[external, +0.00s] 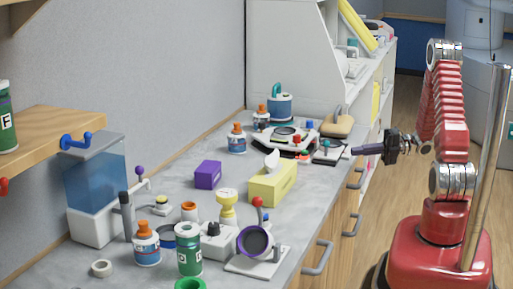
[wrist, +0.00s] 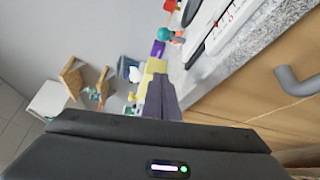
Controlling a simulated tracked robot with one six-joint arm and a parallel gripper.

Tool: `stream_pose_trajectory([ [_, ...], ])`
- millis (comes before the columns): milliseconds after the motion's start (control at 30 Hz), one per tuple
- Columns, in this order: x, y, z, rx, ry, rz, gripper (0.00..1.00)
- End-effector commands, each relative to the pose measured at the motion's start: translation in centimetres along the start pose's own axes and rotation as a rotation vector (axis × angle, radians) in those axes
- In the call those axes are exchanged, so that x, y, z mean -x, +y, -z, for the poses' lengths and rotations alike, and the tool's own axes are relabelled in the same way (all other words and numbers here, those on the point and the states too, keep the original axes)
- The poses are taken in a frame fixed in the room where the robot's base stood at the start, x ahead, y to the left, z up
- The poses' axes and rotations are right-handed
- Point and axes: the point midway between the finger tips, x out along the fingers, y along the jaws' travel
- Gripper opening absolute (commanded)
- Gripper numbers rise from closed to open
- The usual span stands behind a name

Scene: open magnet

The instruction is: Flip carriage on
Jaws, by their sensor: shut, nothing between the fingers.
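My gripper (external: 356,150) reaches in from the right over the front edge of the counter, its purple fingers shut and pointing left. The fingers also show shut and empty in the wrist view (wrist: 158,85). A small white-and-dark device (external: 327,152) with a green knob and a red part sits just left of the fingertips; I cannot tell whether they touch. A larger white device (external: 290,137) with coloured knobs stands behind it. No part is clearly readable as the carriage switch, and its position is too small to tell.
The grey counter (external: 165,215) carries a yellow tissue box (external: 272,185), a purple box (external: 208,174) and several bottles. A tan-handled item (external: 337,125) lies near the gripper. Drawer handles (external: 355,178) stick out along the front. Open floor lies right of the counter.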

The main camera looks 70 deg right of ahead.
Motion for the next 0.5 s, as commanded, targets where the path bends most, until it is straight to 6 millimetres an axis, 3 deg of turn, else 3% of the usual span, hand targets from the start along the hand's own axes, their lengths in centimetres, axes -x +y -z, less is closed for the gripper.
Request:
stream_pose_trajectory([
  [167,-1.0,0.0,0.0,0.0,0.002,-0.001,0.0],
  [500,-4.9,0.0,0.1,0.001,0.004,-0.001,0.0],
])
